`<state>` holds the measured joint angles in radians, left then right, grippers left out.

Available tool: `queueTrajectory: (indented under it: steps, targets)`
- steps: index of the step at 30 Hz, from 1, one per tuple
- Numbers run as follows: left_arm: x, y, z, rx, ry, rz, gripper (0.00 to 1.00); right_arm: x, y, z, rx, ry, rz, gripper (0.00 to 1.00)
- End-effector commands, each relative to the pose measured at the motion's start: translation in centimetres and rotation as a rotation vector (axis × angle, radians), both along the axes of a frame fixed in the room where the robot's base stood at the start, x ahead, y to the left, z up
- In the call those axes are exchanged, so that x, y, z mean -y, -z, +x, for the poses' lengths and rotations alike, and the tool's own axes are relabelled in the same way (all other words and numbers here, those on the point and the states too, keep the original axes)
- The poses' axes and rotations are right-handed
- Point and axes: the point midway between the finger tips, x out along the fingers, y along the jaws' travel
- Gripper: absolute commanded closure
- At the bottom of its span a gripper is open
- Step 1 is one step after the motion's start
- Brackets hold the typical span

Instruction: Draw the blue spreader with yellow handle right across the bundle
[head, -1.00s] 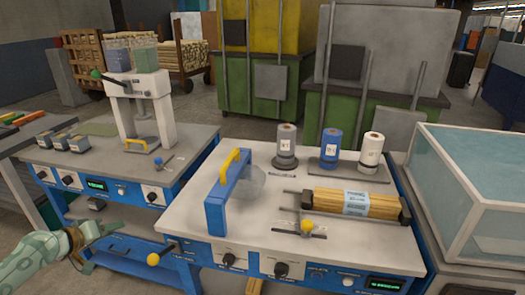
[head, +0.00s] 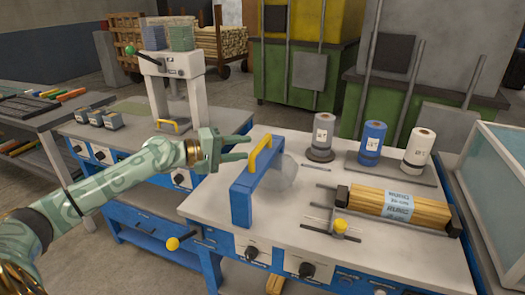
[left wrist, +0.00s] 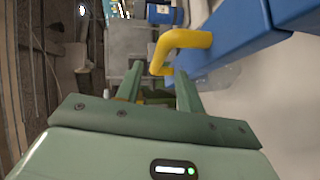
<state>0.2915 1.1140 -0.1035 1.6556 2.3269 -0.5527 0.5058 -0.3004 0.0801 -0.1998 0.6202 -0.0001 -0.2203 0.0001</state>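The blue spreader (head: 250,193) stands upright on the left part of the front bench, with a yellow handle (head: 260,153) on top and a clear film-like blob beside it. My left gripper (head: 248,148) is open and empty, just left of the handle and at about its height. In the left wrist view the yellow handle (left wrist: 178,45) lies just beyond the parted fingers, joined to the blue body (left wrist: 235,35). The bundle (head: 435,210) of wooden sticks, with a printed wrap, lies at the right of the bench between dark end holders. My right gripper is not in view.
Grey, blue and white rolls (head: 370,143) stand behind the bundle. A glass-sided box (head: 495,190) is at the right edge. The bench between spreader and clamp is mostly clear.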

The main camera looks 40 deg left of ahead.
Motion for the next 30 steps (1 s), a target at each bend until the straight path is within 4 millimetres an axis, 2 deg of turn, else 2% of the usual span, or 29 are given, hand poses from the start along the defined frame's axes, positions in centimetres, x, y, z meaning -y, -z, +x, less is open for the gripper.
queueTrajectory:
  steps: [3,10,15,23,26,27,30]
  targets:
    - [1.0,0.2,1.8,0.005,0.000,0.000,0.62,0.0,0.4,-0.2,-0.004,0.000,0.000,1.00]
    - [2.6,0.6,4.5,0.003,-0.002,-0.003,0.62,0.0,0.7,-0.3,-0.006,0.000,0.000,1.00]
    - [3.1,0.8,5.3,0.002,-0.001,0.001,0.62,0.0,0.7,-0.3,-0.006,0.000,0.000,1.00]
    - [3.2,0.8,5.3,0.001,-0.001,0.001,0.62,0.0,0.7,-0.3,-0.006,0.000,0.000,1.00]
    - [3.2,0.8,5.3,0.001,-0.001,0.001,0.87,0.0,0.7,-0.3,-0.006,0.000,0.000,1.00]
    - [3.2,0.8,5.3,0.001,-0.001,0.001,0.98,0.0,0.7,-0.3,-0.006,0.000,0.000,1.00]
    - [3.2,0.8,5.3,0.001,-0.001,0.002,1.00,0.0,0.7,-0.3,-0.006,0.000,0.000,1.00]
